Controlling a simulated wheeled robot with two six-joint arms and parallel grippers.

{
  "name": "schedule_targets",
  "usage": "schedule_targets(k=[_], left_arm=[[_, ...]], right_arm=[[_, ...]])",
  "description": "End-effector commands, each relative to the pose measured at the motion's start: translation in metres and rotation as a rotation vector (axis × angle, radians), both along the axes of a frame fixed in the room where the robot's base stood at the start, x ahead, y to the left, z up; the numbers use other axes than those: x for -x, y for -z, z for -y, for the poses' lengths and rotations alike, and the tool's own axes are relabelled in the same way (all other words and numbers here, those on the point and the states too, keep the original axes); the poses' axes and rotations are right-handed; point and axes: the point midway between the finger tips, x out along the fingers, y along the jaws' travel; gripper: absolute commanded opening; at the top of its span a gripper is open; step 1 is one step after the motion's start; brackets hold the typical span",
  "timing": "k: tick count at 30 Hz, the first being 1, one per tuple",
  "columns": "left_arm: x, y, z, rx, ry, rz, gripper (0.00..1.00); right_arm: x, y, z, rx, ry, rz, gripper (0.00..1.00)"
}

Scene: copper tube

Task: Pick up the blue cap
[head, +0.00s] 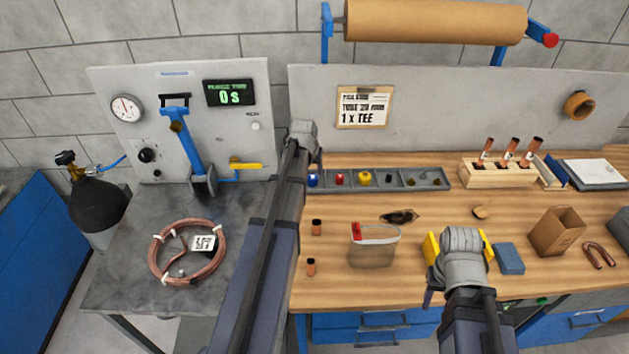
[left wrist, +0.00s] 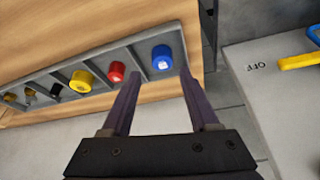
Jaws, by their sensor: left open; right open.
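The blue cap (left wrist: 162,60) sits in the end compartment of a grey divided tray (left wrist: 110,56). In the head view the blue cap (head: 313,181) shows just right of my left forearm, at the tray's left end. My left gripper (left wrist: 158,75) is open and empty, its two dark fingers pointing at the cap, which appears between and just beyond the fingertips, not gripped.
A red cap (head: 339,179) and a yellow cap (head: 364,178) sit in neighbouring compartments, with small dark parts further right. A yellow valve handle (head: 246,166) stands left of my left arm.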

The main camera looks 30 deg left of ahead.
Motion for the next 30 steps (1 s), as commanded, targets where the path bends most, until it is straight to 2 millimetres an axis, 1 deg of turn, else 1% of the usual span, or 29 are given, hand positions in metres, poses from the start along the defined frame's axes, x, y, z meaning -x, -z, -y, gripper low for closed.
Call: schedule_targets(k=[8,14,17,20,27,30], left_arm=[[-0.009,0.023,-0.003,0.000,0.000,-0.001,0.61],[-0.010,0.024,-0.003,0.000,0.000,-0.001,0.61],[-0.012,0.028,-0.004,0.000,0.000,-0.001,0.61],[-0.016,0.038,-0.007,0.000,0.000,-0.001,0.61],[-0.029,0.066,-0.013,0.000,0.000,-0.001,0.61],[-0.031,0.071,-0.014,0.000,0.000,-0.001,0.61]], right_arm=[[0.000,0.023,0.000,0.000,0.001,0.000,0.50],[0.000,0.024,0.000,0.000,0.001,0.000,0.50],[0.000,0.028,0.000,0.000,0.001,0.000,0.50],[0.000,0.038,0.000,0.000,0.001,0.000,0.50],[0.000,0.066,0.000,0.000,0.001,0.000,0.50],[0.000,0.071,0.000,0.000,0.001,0.000,0.50]])
